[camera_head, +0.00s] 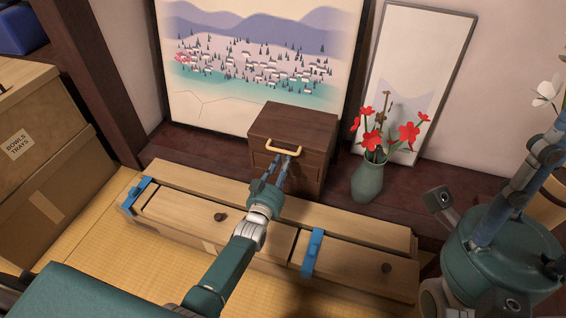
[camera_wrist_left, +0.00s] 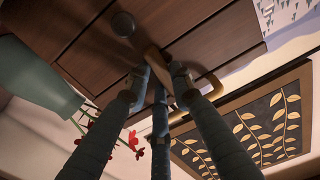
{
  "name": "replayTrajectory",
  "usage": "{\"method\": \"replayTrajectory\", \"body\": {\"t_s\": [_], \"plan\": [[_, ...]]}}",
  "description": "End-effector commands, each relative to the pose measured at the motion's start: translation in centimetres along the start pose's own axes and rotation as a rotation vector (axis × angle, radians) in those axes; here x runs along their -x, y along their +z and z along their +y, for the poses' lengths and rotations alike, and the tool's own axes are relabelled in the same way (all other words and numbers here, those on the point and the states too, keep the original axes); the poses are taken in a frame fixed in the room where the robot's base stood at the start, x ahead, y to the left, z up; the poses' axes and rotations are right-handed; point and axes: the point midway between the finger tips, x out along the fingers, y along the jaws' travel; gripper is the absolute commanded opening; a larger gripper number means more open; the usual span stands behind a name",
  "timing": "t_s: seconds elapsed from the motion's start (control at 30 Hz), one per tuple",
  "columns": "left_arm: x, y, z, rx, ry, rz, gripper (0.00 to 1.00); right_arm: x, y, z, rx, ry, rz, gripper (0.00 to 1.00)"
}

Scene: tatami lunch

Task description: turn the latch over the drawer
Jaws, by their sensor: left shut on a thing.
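A small dark brown wooden cabinet (camera_head: 298,135) stands on the dark ledge, with a brass handle (camera_head: 283,149) at its upper front. My left gripper (camera_head: 276,170) is at the cabinet's front, just below the handle. In the left wrist view its fingers (camera_wrist_left: 158,82) close around a narrow wooden latch (camera_wrist_left: 153,58) on the cabinet front. A round dark knob (camera_wrist_left: 122,24) sits beside the latch, and the handle (camera_wrist_left: 205,98) curves past the fingers. In the head view the fingers hide the latch. My right gripper (camera_head: 520,190) is partly in view at the right, its fingertips unclear.
A green vase (camera_head: 367,181) with red flowers stands close to the cabinet's right. A long light wooden chest (camera_head: 185,207) with blue clips (camera_head: 312,252) lies in front, below my left arm. Cardboard boxes (camera_head: 25,140) stand at the left. Pictures lean on the wall behind.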

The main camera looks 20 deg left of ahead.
Motion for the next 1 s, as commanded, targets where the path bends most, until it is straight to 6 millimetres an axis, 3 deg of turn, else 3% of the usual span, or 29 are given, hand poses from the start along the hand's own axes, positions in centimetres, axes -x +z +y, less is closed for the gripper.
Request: {"method": "replayTrajectory", "body": {"t_s": [0.73, 0.77, 0.83, 1.0], "plan": [[0.11, 0.19, 0.05, 0.089, 0.0, -0.004, 0.0, 0.39, 0.09, -0.06, -0.002, -0.001, -0.014, 0.4], [0.11, 0.19, 0.05, 0.089, 0.0, -0.004, 0.26, 0.39, 0.1, -0.05, -0.002, -0.001, -0.015, 0.4], [0.1, 0.17, 0.04, 0.088, 0.0, -0.004, 0.4, 0.39, 0.11, -0.05, -0.002, -0.001, -0.015, 0.4], [0.05, 0.07, 0.03, 0.086, 0.0, -0.002, 0.42, 0.39, 0.14, -0.04, -0.002, -0.001, -0.016, 0.4]]}}
